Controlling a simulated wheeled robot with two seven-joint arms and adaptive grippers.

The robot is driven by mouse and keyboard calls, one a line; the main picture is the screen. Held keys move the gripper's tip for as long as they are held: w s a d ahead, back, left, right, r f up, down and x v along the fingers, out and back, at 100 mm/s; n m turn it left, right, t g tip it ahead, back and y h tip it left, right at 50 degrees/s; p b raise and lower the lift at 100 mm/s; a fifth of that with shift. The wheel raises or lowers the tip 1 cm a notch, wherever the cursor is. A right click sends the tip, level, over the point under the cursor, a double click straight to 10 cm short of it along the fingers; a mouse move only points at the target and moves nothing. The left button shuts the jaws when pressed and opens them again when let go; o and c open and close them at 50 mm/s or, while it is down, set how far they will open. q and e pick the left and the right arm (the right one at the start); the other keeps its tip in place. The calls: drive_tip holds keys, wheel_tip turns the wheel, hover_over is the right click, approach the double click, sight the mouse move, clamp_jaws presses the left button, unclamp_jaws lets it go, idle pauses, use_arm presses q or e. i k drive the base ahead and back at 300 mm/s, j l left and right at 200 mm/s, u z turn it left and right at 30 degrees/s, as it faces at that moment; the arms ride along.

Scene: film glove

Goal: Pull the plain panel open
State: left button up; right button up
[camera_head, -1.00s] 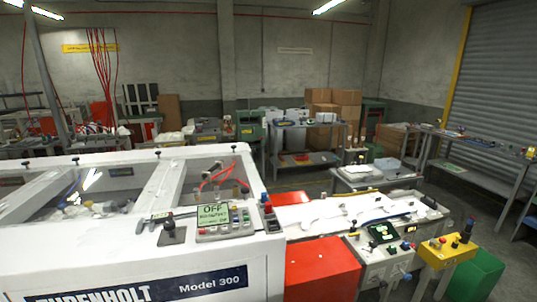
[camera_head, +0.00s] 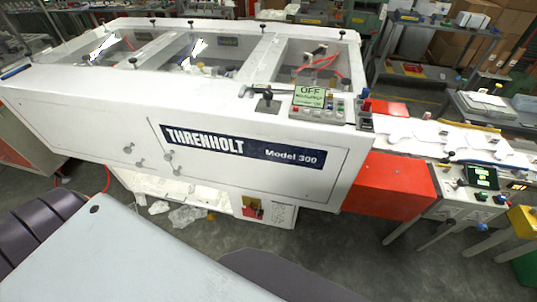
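The white machine marked THRENHOLT Model 300 (camera_head: 75,85) fills the middle of the head view. Its front face has two thin-outlined panels side by side. The plain panel (camera_head: 80,125) is on the left, with no label, and looks closed. The labelled panel (camera_head: 235,175) on the right carries the dark blue name strip. Small grey knobs sit around the seam: two (camera_head: 134,156) on the plain panel's right end and two (camera_head: 172,162) on the labelled panel's left end. Neither of my grippers is in view.
A control box with a green OFF display (camera_head: 310,96) sits on the machine's top right. A red box (camera_head: 395,187) and a white worktable (camera_head: 425,135) adjoin on the right. Crumpled clear plastic (camera_head: 185,215) lies below the machine. Grey floor (camera_head: 330,245) is free in front.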

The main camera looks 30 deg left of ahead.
sight(105, 134)
drive_tip(key=k+u, duration=0.1)
drive_tip(key=u, duration=2.35)
